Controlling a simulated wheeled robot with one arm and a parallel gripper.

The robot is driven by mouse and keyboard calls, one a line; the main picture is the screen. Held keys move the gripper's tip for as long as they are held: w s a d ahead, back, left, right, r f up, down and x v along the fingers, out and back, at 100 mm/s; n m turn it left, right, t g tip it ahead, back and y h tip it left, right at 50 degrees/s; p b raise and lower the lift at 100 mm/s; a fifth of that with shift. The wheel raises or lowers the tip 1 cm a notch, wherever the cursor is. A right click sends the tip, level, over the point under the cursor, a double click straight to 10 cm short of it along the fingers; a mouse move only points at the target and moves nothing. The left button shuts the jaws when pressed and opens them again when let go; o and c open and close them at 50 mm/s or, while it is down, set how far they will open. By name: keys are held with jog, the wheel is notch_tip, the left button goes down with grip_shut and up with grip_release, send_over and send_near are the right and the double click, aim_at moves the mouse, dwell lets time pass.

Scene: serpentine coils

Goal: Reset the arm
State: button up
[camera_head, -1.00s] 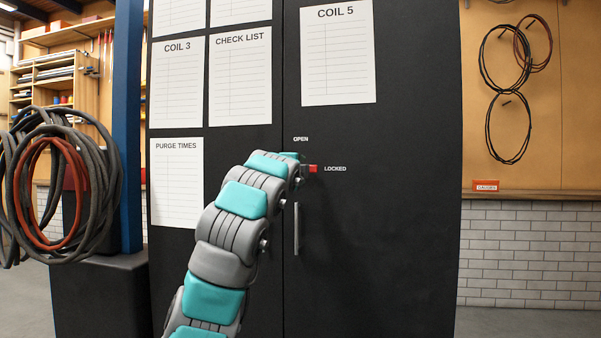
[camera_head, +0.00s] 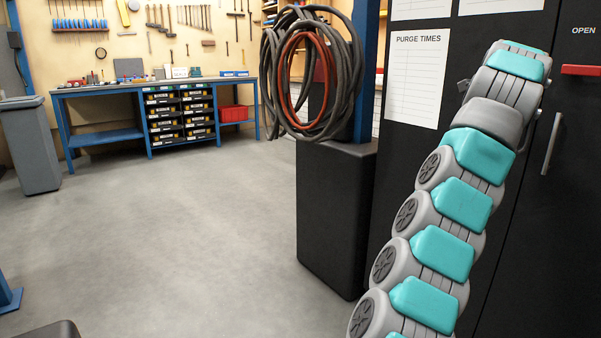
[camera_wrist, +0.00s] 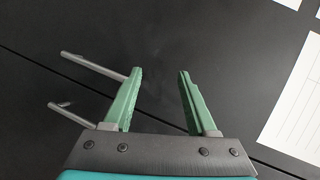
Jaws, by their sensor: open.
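My arm (camera_head: 465,205) rises in front of the dark cabinet (camera_head: 545,225) in the head view, its far end near the cabinet face. The jaws are hidden there. In the wrist view my gripper (camera_wrist: 160,75) is open, with two green fingers apart and nothing between them. The dark cabinet face (camera_wrist: 200,30) with a diagonal seam lies beyond the fingers. Two thin grey rods show left of the fingers; I cannot tell exactly what they are.
A red latch bar (camera_head: 580,70) and a grey door handle (camera_head: 553,143) are right of my arm. Coiled hoses (camera_head: 310,75) hang above a black box (camera_head: 335,215). A workbench (camera_head: 155,85) and grey bin (camera_head: 28,145) stand at the back left. The floor (camera_head: 200,220) between is clear.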

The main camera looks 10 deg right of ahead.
jog(key=w+a+f+n+y, duration=0.3)
jog(key=w+a+n+y, duration=0.15)
jog(key=a, duration=0.55)
jog(key=w+a+f+n+y, duration=0.3)
jog(key=w+a+n, duration=0.2)
jog(key=a, duration=0.4)
jog(key=s+a+f+n+g+y, duration=0.1)
jog(key=s+a+f+n, duration=0.15)
jog(key=a, duration=0.45)
jog(key=s+a+f+n+g+y, duration=0.1)
jog(key=s+a+f+n, duration=0.1)
jog(key=a+f, duration=0.3)
jog(key=s+a+f+n+g+y, duration=0.1)
jog(key=s+a+f+n, duration=0.15)
jog(key=a, duration=0.55)
jog(key=s+a+f+n+g, duration=0.2)
jog(key=s+a+f, duration=0.3)
jog(key=s+f, duration=0.15)
jog(key=s+a+f+n+g, duration=0.25)
jog(key=s+a+f, duration=0.25)
jog(key=s, duration=0.3)
jog(key=s+f+n+g, duration=0.1)
jog(key=s+f+g, duration=0.1)
jog(key=s+f, duration=0.6)
jog(key=s+f+n+g, duration=0.2)
jog(key=s+f, duration=0.6)
jog(key=s, duration=1.1)
jog(key=shift+s+a+f+n+g, duration=0.25)
jog(key=shift+f+n+g, duration=0.1)
jog(key=shift+g, duration=0.1)
